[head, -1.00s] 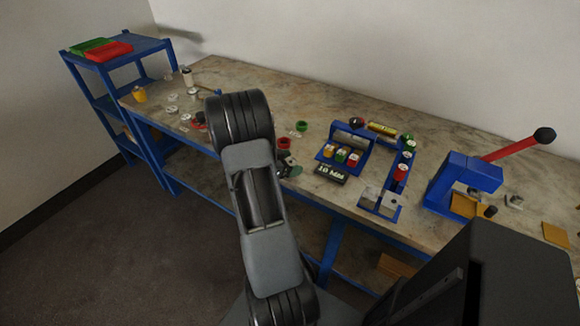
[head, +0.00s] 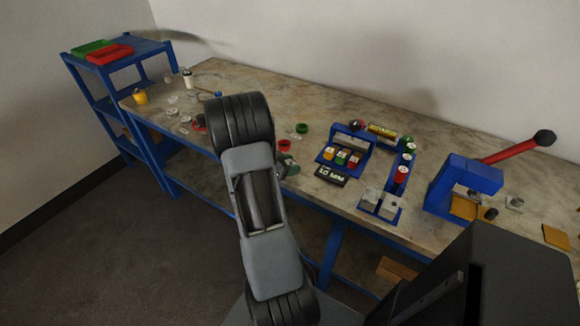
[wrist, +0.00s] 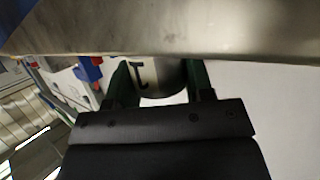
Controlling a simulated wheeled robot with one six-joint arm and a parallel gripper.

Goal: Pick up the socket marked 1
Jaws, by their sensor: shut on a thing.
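In the wrist view my gripper (wrist: 160,84) has its two green fingers closed on the sides of a grey metal socket (wrist: 163,76). The socket carries a dark mark that looks like an upside-down 1. Its end beyond the fingers is hidden behind a broad surface across the top of that view. In the head view my gripper (head: 287,167) is at the front edge of the workbench, mostly behind my own arm. The held socket cannot be made out there.
The workbench (head: 330,195) carries a blue rack (head: 349,141) with coloured pieces, right of my gripper. A black 10 MM sign (head: 330,175) stands before it. A blue press (head: 465,185) with a red lever is farther right. Small parts lie at left, near a blue shelf (head: 110,75).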

